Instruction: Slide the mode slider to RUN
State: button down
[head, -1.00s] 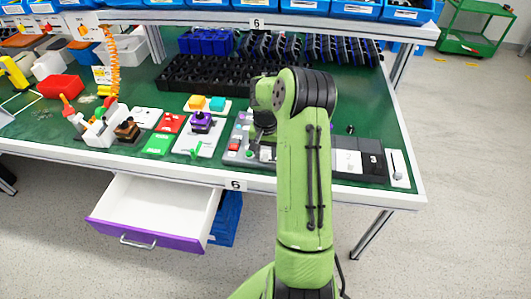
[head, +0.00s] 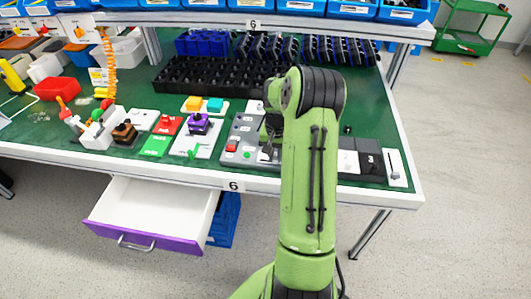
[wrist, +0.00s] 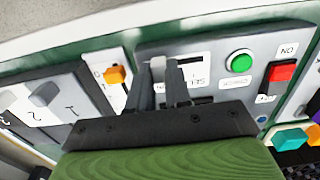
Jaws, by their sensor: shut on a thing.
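A grey panel (head: 231,150) lies on the green bench, left of my arm in the head view. In the wrist view this panel (wrist: 212,50) fills the upper middle. My gripper (wrist: 157,76) has its two dark fingers closed around a small light grey slider knob (wrist: 158,64) near the panel's edge. In the head view my gripper (head: 268,153) is low over the panel, partly hidden by my arm. White labels (wrist: 197,72) beside the knob are upside down and only partly readable. The RUN mark and the knob's exact place along its track cannot be made out.
On the same panel are a green button (wrist: 239,62) and a red rocker switch (wrist: 281,73). A plate with an orange knob (wrist: 116,75) lies on the other side of the fingers. An open drawer (head: 150,215) juts out below the bench front.

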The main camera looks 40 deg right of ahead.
jog(key=shift+s+d, duration=0.15)
jog(key=c, duration=1)
grip_release()
jog(key=shift+s, duration=0.1)
jog(key=shift+c, duration=0.2)
notch_tip(320, 180, up, 16)
jog(key=p, duration=0.4)
jog(key=shift+f, duration=0.1)
jog(key=s+a+r+n+t+h, duration=0.1)
jog(key=a+r+n, duration=0.1)
jog(key=a+r, duration=0.45)
jog(key=s+a+r+n+t+h, duration=0.15)
jog(key=a+r, duration=0.25)
jog(key=a, duration=0.5)
jog(key=s+a+r+n+t+y+p, duration=0.1)
jog(key=s+a+n+t+y, duration=0.1)
jog(key=s+a+n, duration=0.5)
jog(key=s+a+t, duration=0.1)
jog(key=s+a, duration=0.5)
jog(key=s, duration=0.1)
jog(key=shift+a+p, duration=0.3)
jog(key=shift+a, duration=0.05)
